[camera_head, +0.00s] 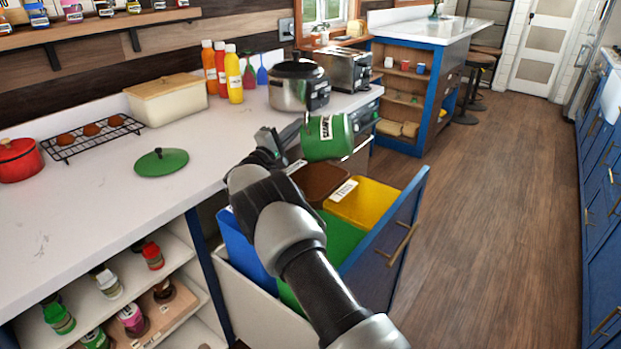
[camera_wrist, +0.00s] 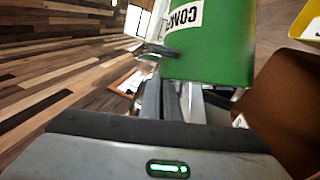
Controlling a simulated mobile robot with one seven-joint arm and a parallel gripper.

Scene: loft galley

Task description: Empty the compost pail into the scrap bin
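The green compost pail (camera_head: 322,150) is in the air above the pulled-out bin drawer, its white label partly readable. It also shows close up in the wrist view (camera_wrist: 212,58). My gripper (camera_head: 295,133) is at the pail's left side, with its fingers (camera_wrist: 163,98) close together against it; it appears shut on the pail. The pail's inside is hidden. Its green lid (camera_head: 161,162) lies on the counter. In the drawer, a brown bin (camera_head: 318,180) is below the pail, beside a yellow bin (camera_head: 366,203) with a white label. The brown bin also shows in the wrist view (camera_wrist: 290,110).
Blue (camera_head: 246,250) and green (camera_head: 341,237) bins fill the nearer drawer, partly behind my arm. A pressure cooker (camera_head: 298,86) and toaster (camera_head: 345,68) stand on the counter behind the pail. A red pot (camera_head: 18,160) sits far left. The wooden floor (camera_head: 480,210) is clear.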

